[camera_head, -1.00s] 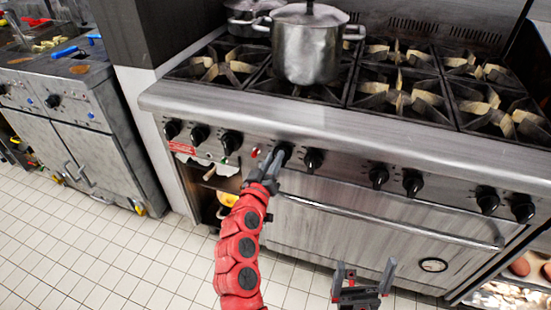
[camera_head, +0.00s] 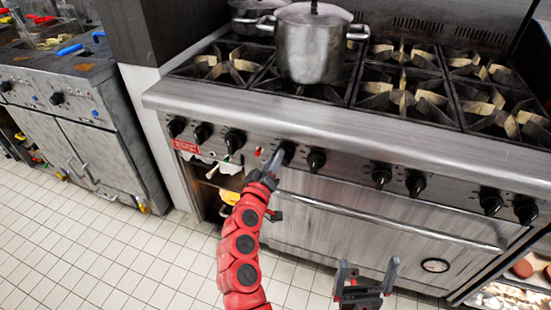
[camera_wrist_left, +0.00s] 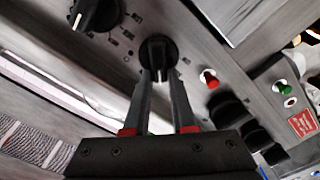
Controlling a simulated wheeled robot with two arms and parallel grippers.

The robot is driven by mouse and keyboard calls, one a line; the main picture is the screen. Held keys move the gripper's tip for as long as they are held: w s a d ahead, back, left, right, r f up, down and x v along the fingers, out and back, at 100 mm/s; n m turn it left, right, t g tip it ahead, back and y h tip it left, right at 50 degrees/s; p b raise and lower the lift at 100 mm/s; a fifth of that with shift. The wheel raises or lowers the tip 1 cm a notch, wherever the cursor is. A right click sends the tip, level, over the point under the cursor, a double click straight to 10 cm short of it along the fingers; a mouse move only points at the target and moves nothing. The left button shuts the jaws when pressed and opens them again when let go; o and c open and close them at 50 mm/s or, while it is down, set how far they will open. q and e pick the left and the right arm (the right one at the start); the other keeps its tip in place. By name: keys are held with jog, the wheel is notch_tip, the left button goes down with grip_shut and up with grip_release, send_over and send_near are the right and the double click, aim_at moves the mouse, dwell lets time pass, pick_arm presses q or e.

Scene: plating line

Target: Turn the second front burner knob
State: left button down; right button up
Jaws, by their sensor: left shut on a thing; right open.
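The stove's front panel carries a row of black knobs. My left gripper (camera_head: 279,158) is at the black knob (camera_head: 288,151) just right of the small red button. In the left wrist view the two fingers of the gripper (camera_wrist_left: 160,85) are closed around the lower part of this knob (camera_wrist_left: 158,48), whose pointer lies between the fingertips. A neighbouring knob (camera_head: 316,160) stands free to its right; a knob also shows at the upper left of the wrist view (camera_wrist_left: 95,12). My right gripper (camera_head: 365,276) is open and empty, low in front of the oven door.
A steel pot (camera_head: 308,48) stands on the burners above the held knob. The red button (camera_head: 258,152) is close left of my left gripper. An oven handle bar (camera_head: 390,218) runs below the knobs. The tiled floor (camera_head: 110,260) at left is clear.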

pick_arm(q)
jog(key=shift+r, duration=0.1)
jog(key=c, duration=0.7)
grip_release()
jog(key=shift+c, duration=0.2)
jog(key=p+v, duration=0.5)
jog(key=v, duration=1.2)
jog(key=shift+s, duration=0.15)
jog(key=shift+a, duration=0.15)
